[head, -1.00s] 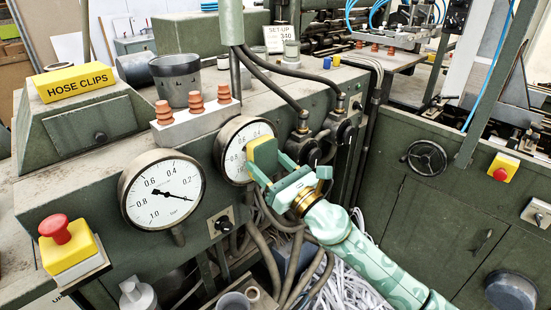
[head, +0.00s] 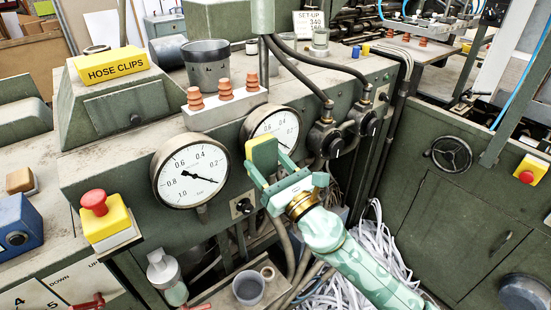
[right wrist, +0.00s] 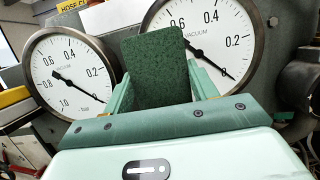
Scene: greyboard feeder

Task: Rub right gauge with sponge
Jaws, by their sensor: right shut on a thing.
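The right gauge (head: 272,122) is a round white dial with a dark rim on the green machine front; it also shows in the right wrist view (right wrist: 222,30). My right gripper (head: 271,172) is shut on a sponge (head: 262,153), yellow with a green pad. The sponge overlaps the lower left of the right gauge in the head view. In the right wrist view, its dark green side (right wrist: 157,70) stands between the dials and covers the right gauge's left edge. I cannot tell whether it touches the glass. The left gauge (head: 190,172) is uncovered. My left gripper is not in view.
A red stop button on a yellow box (head: 106,218) sits left of the gauges. Black hoses (head: 300,85) and valve knobs (head: 328,140) are to the right. A grey cup (head: 248,288) stands below, beside white paper strips (head: 372,245).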

